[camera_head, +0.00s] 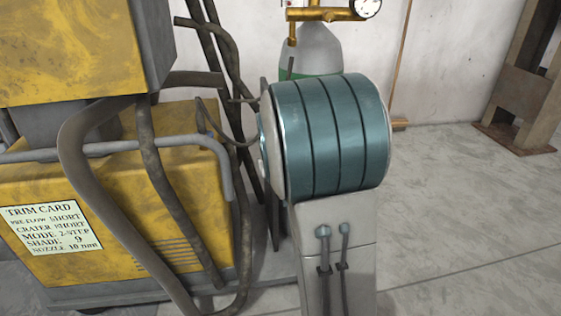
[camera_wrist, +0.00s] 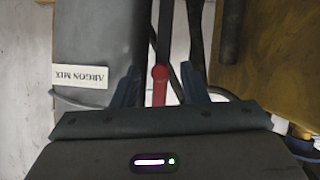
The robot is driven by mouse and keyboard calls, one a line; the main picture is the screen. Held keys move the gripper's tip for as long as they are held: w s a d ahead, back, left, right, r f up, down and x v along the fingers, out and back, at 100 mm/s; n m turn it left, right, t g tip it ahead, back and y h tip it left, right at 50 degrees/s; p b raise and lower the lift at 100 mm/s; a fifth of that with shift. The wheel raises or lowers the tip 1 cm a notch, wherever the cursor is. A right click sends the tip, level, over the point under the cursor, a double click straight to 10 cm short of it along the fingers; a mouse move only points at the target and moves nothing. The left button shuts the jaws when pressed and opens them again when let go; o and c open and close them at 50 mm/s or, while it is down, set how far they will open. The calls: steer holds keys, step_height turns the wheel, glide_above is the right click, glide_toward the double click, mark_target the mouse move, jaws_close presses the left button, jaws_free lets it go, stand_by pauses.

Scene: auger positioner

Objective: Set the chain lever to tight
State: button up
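In the wrist view a lever with a red end (camera_wrist: 159,88) stands out between the fingers of my gripper (camera_wrist: 157,68). A dark bar runs from it to the top of the picture. The two dark blue fingers are apart, one on each side of the red end, with a gap on both sides. My gripper holds nothing that I can see. The chain itself is not clear in either view. The lever and my gripper do not show in the head view.
A grey gas bottle (camera_wrist: 95,35) marked ARGON MIX is left of the lever. The head view shows its top (camera_head: 316,45) with a brass regulator (camera_head: 320,14). A yellow machine (camera_head: 60,205) with thick hoses (camera_head: 95,185) stands left. Floor (camera_head: 470,210) at right is clear.

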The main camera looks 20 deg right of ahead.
steer(key=p+v, duration=0.6)
steer(key=v, duration=0.7)
steer(key=shift+a, duration=0.1)
steer(key=shift+r, duration=0.1)
